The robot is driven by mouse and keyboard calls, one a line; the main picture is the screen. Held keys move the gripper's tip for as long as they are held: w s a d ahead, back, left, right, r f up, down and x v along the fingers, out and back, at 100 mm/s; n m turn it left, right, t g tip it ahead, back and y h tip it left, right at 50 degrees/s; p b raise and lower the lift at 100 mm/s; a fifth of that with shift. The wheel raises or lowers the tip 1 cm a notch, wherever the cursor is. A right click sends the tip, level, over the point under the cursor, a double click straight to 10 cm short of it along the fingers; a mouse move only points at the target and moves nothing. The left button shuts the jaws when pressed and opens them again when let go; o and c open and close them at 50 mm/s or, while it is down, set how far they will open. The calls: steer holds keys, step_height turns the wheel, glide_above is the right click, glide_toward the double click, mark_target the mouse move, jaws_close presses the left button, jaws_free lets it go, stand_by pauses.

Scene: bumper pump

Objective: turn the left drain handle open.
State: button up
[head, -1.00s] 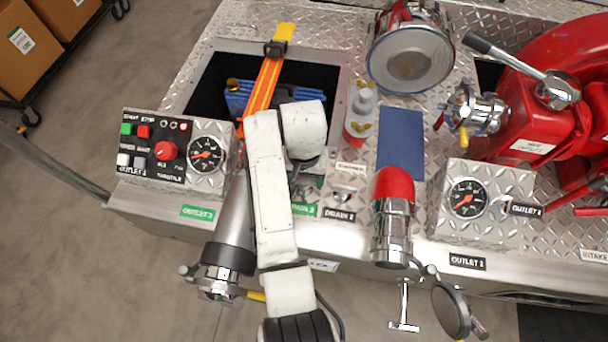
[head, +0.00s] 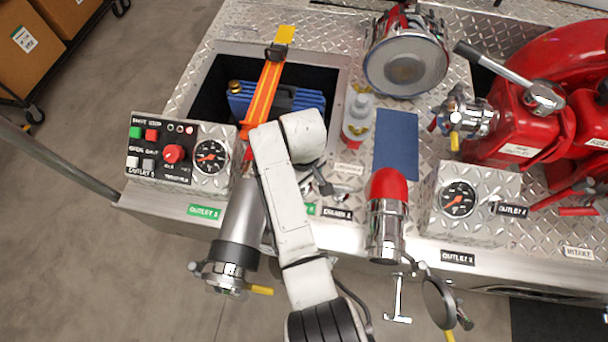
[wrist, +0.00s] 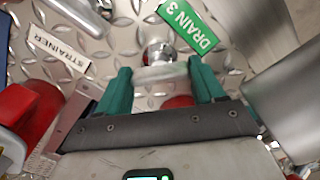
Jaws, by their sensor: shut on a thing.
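The left drain handle (wrist: 160,73) is a silver metal bar with a round knob end, beside the green "DRAIN 3" label (wrist: 187,27) in the wrist view. My gripper (wrist: 161,76) has its teal fingers on either side of this handle and is shut on it. In the head view my white arm hides most of the gripper and the handle. Only the edge of the green drain label (head: 310,209) shows there, left of the black drain label (head: 337,214).
A silver outlet pipe (head: 241,222) hangs close left of my arm, and a red-capped outlet (head: 388,187) stands to the right. A white bottle (head: 357,120) and a strainer label (wrist: 60,50) are near. A strapped blue case (head: 310,98) sits in the recess behind.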

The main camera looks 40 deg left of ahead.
steer(key=n, duration=0.3)
steer(key=shift+w+r+n, duration=0.1)
steer(key=shift+r+n, duration=0.05)
steer(key=shift+n, duration=0.15)
steer(key=shift+n+p, duration=0.35)
steer(key=shift+n, duration=1.55)
steer(key=shift+a, duration=0.1)
steer(key=o, duration=1)
steer(key=shift+o, duration=0.2)
step_height(320, 180, up, 11)
steer(key=shift+f, duration=0.2)
steer(key=shift+s, duration=0.2)
